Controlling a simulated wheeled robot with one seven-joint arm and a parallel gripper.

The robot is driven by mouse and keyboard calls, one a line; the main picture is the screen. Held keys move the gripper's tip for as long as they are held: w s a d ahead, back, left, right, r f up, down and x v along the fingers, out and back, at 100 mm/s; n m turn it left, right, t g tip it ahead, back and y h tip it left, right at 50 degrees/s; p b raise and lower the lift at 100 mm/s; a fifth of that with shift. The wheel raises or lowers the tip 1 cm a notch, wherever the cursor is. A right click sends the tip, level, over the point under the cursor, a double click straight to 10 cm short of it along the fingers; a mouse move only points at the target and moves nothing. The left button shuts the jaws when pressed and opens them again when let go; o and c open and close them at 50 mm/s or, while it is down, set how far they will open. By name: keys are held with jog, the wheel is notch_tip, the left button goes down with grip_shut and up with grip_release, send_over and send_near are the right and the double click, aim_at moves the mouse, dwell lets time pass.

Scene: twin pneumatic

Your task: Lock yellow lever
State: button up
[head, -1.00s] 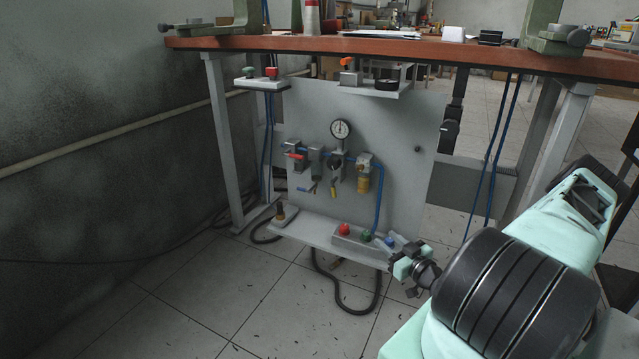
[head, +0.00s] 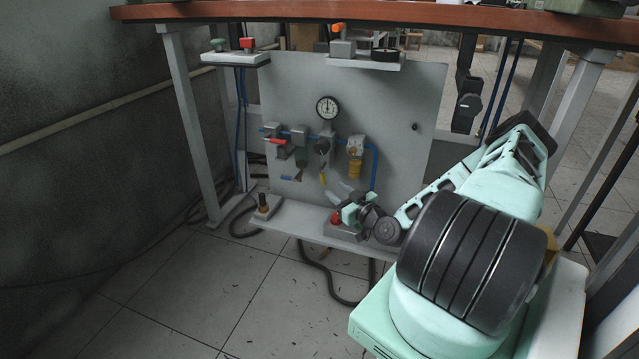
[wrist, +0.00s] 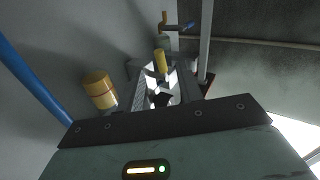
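The yellow lever (head: 323,173) hangs below a round dark valve on the upright grey panel in the head view. In the wrist view a yellow lever end (wrist: 160,60) shows just beyond and between my fingertips. My gripper (head: 339,192) is just below and to the right of the lever in the head view, reaching up to it from the lower right. In the wrist view my gripper (wrist: 161,76) has its two fingers apart with a gap between them. Whether a finger touches the lever cannot be told.
A yellow filter bowl (head: 355,168) and a blue hose (head: 375,168) are close on the right. A red-handled valve (head: 275,141) and a blue lever (head: 287,178) are on the left. A red button (head: 336,218) is on the shelf below. A gauge (head: 327,108) sits above.

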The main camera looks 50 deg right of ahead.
aim_at(325, 183)
jog(key=w, duration=0.3)
jog(key=w+d+b, duration=0.1)
jog(key=w, duration=0.2)
jog(key=w+b, duration=0.1)
jog(key=w, duration=0.2)
jog(key=shift+d, duration=0.35)
jog(key=shift+c, duration=0.4)
